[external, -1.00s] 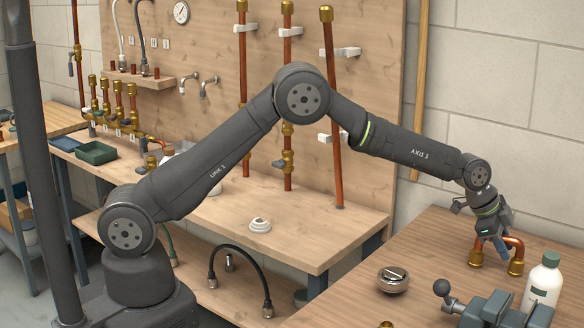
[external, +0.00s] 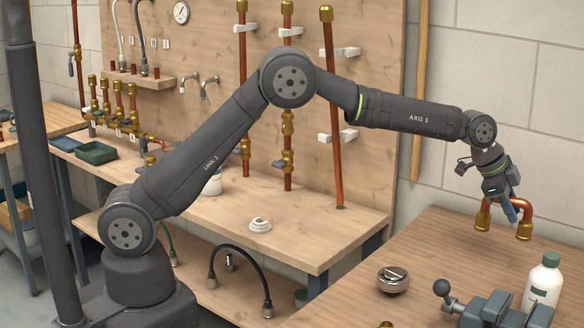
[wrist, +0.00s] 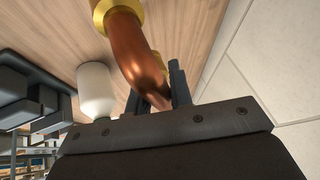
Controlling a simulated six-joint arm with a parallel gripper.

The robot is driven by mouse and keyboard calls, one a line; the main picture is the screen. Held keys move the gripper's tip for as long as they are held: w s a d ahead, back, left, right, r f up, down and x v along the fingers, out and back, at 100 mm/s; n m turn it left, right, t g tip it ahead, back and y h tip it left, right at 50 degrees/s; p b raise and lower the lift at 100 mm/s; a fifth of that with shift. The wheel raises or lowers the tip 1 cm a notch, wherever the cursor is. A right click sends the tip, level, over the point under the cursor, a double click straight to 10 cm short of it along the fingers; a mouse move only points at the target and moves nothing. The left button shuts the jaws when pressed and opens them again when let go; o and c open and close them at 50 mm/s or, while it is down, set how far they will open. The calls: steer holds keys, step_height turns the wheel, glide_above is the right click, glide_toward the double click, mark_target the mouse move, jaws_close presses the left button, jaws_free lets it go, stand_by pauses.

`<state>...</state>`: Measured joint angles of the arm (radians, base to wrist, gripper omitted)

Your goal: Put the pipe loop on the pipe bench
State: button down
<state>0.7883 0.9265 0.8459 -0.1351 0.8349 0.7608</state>
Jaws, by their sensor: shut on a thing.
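The pipe loop (external: 526,211) is a bent copper pipe with brass end fittings. My gripper (external: 510,205) is shut on it near its top, and the loop hangs with its fittings downward above the right-hand wooden table. In the wrist view the copper bend of the pipe loop (wrist: 137,60) passes between the two dark fingers of my gripper (wrist: 160,90). The pipe bench (external: 310,235) is most likely the wooden bench with the upright panel at the middle; its top is partly hidden by my arm.
On the right table (external: 430,250) stand a white bottle (external: 543,288), a grey vise (external: 490,308) and a round metal tin (external: 393,279). A white coil (external: 260,225) lies on the middle bench, with clear wood around it. Vertical copper pipes (external: 331,110) stand along its panel.

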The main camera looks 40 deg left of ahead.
steer(key=shift+a+r, duration=0.15)
steer(key=shift+r, duration=0.1)
steer(key=w+a+f+n+t+y, duration=0.1)
steer(key=w+a+f+n+y, duration=0.3)
steer(key=a, duration=0.9)
steer(key=w+a+f+n+t, duration=0.15)
steer(key=a+n, duration=0.35)
steer(key=a, duration=0.7)
steer(key=s+a+f+n+y, duration=0.1)
steer(key=s+a+n+y, duration=0.15)
steer(key=a, duration=0.65)
steer(key=s+a+f+n+y, duration=0.1)
steer(key=s+a+f+n, duration=0.2)
steer(key=a, duration=0.6)
steer(key=s+a+n+y, duration=0.1)
steer(key=s+a+n, duration=0.25)
steer(key=a, duration=0.55)
steer(key=s+a+r+m, duration=0.1)
steer(key=a+r+m, duration=0.1)
steer(key=a+r, duration=0.4)
steer(key=shift+h, duration=0.25)
steer(key=shift+w+a+f, duration=0.65)
steer(key=shift+a+f, duration=1.15)
steer(key=shift+f, duration=0.05)
steer(key=shift+w+a+f, duration=0.65)
steer(key=shift+a+f, duration=1.2)
steer(key=shift+f, duration=0.05)
steer(key=shift+w+a+f, duration=0.65)
steer(key=shift+a+f, duration=1.15)
steer(key=shift+f, duration=0.05)
